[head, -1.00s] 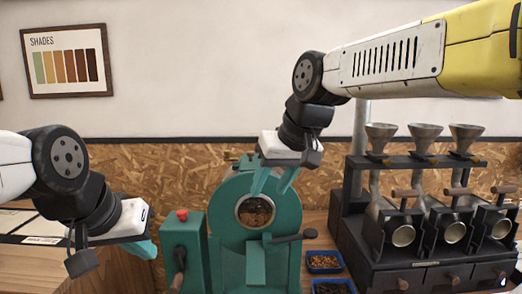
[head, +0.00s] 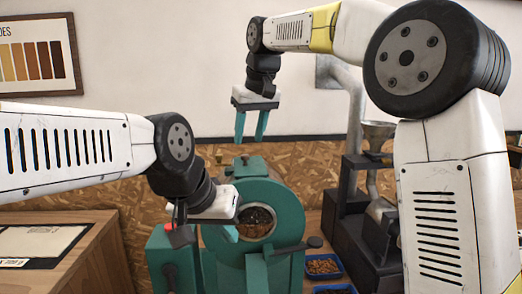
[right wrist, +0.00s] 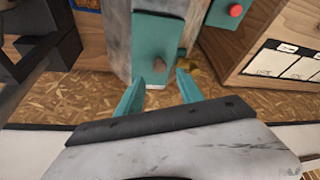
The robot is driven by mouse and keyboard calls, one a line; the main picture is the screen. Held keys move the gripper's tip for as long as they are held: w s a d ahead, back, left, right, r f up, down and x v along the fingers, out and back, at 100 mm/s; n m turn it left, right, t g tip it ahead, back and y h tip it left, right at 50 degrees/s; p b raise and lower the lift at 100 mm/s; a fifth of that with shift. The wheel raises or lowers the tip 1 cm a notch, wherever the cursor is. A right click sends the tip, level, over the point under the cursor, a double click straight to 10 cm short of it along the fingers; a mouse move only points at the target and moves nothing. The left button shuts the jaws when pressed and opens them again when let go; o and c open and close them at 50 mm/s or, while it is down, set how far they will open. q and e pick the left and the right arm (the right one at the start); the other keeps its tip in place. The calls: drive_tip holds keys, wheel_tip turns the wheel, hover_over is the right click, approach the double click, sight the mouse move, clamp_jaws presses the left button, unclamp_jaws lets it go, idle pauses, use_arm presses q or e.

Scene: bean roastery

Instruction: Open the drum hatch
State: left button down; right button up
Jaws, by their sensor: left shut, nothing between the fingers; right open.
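The teal roaster drum (head: 285,205) stands mid-picture in the head view, its round front window (head: 256,222) showing beans. On top sits a small teal hatch plate (head: 249,168); in the right wrist view the hatch (right wrist: 157,38) lies flat on the grey drum, with a brown knob (right wrist: 159,65) near its lower edge. It looks shut. My right gripper (head: 251,138) is open and empty, pointing down above the hatch; its fingertips (right wrist: 161,76) appear either side of the knob, apart from it. My left gripper (head: 222,230) is shut and empty near the drum's front left; its fingers are hard to distinguish.
A teal control box (head: 170,262) with a red button stands left of the drum. A handle (head: 290,248) sticks out at the front right. Blue bean trays (head: 323,267) lie to the right, beside a dark machine with funnels (head: 376,135). A wooden counter (head: 100,250) is at left.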

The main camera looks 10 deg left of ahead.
sight(245, 155)
drive_tip(key=x, duration=0.5)
drive_tip(key=shift+w+a+f, duration=0.1)
drive_tip(key=shift+w+f, duration=0.05)
drive_tip(key=shift+f, duration=0.15)
clamp_jaws()
idle(1.1)
